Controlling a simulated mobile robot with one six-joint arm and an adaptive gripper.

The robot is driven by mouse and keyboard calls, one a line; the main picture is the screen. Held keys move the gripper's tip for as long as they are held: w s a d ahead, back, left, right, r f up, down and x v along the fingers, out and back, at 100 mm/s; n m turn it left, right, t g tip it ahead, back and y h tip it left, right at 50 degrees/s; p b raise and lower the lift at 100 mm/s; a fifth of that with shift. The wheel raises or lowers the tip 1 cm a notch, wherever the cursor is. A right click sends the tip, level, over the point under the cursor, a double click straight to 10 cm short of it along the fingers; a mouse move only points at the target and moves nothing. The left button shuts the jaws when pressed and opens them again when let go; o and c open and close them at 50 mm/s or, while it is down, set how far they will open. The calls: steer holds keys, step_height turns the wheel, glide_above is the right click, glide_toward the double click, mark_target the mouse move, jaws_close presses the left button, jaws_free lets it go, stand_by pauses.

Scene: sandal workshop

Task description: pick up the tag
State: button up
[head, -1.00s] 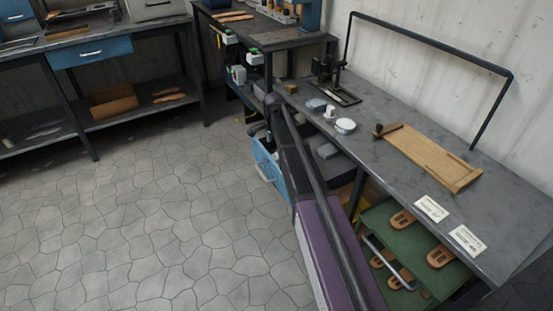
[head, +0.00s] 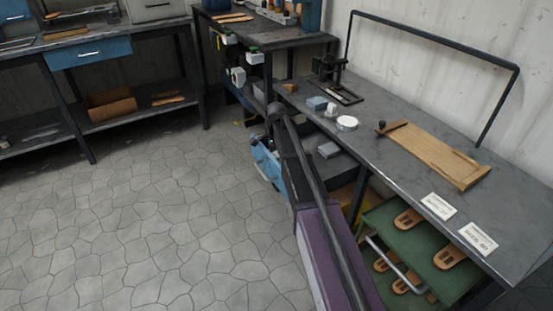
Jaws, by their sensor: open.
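Two white printed cards lie flat on the right-hand grey bench, close to its front edge. One card (head: 439,206) is left of and behind the other card (head: 478,238). They look like tags, but their print is too small to read, and I cannot tell which one is meant. My purple and dark arm reaches up the middle of the picture to a dark joint beside the bench, left of both cards. My gripper does not show; it seems to be hidden beyond or below that joint.
The grey bench (head: 400,185) holds a wooden board (head: 433,153), a round white tin (head: 347,123), a blue-grey block (head: 317,103) and a dark press (head: 330,75). A green shelf (head: 420,245) with sandal soles sits below. The left floor is clear.

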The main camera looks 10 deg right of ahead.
stand_by(0.4)
steer(key=c, duration=1.1)
steer(key=shift+c, duration=0.2)
steer(key=shift+r, duration=0.1)
step_height(320, 180, up, 10)
steer(key=p, duration=1)
step_height(320, 180, up, 17)
steer(key=p, duration=1.7)
glide_above(276, 155)
steer(key=shift+w+d, duration=0.1)
